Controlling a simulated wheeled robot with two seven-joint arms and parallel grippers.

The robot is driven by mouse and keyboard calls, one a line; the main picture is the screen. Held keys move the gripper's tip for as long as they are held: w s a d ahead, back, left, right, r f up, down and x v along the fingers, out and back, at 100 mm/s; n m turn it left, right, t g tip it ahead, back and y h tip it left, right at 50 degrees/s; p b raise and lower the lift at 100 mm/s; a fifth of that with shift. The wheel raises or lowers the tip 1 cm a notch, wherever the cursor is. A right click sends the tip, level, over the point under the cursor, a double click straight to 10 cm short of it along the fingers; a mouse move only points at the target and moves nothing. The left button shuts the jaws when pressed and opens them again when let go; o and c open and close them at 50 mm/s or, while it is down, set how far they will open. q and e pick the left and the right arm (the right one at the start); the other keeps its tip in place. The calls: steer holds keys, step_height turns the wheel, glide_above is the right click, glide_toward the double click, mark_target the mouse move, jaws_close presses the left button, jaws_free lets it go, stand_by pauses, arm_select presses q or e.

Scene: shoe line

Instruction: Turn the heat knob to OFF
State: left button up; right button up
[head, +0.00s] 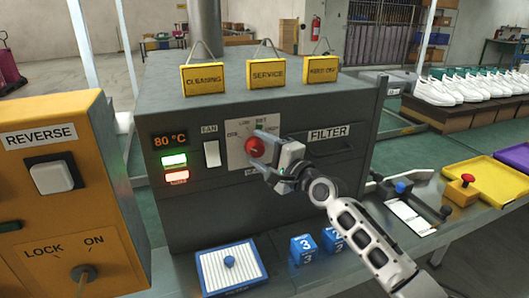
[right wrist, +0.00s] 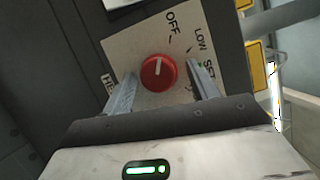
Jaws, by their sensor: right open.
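The red heat knob (head: 254,147) sits on a pale dial plate on the front of the dark grey machine. In the right wrist view the knob (right wrist: 158,73) carries a short white mark that points up, roughly toward the OFF label (right wrist: 173,23); its exact setting is hard to tell. LOW and SET labels (right wrist: 209,70) lie to the right of OFF. My right gripper (head: 268,150) is at the dial. In the wrist view its two fingers (right wrist: 160,90) stand apart on either side of the knob, with visible gaps. My left gripper is not in view.
The machine has an 80 °C display (head: 170,140), green and red lights, a white FAN switch (head: 212,153) and a FILTER label (head: 328,134). Yellow tags (head: 267,74) stand on top. Below are a blue-edged filter (head: 231,268) and blue blocks (head: 303,249). An orange cabinet (head: 112,160) stands left.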

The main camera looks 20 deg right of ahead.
steer(key=b+v, duration=0.1)
steer(key=v, duration=1.4)
steer(key=shift+s+d+b, duration=0.25)
steer(key=shift+s+b, duration=0.1)
steer(key=shift+b, duration=0.05)
steer(key=s+a+f+n+g+h, duration=0.1)
steer(key=s+a+f+n+g, duration=0.1)
steer(key=s+f+n, duration=0.3)
steer(key=s+a+f+n+g+h, duration=0.2)
steer(key=s+a+f+n, duration=0.3)
steer(key=f, duration=0.9)
steer(key=s+a+f+n+g+h, duration=0.1)
steer(key=s+a+f+n+g, duration=0.2)
steer(key=s+f+n, duration=0.4)
step_height(320, 180, down, 3)
steer(key=shift+s+a+f+h, duration=0.25)
steer(key=shift+s+a, duration=0.2)
steer(key=shift+s, duration=0.75)
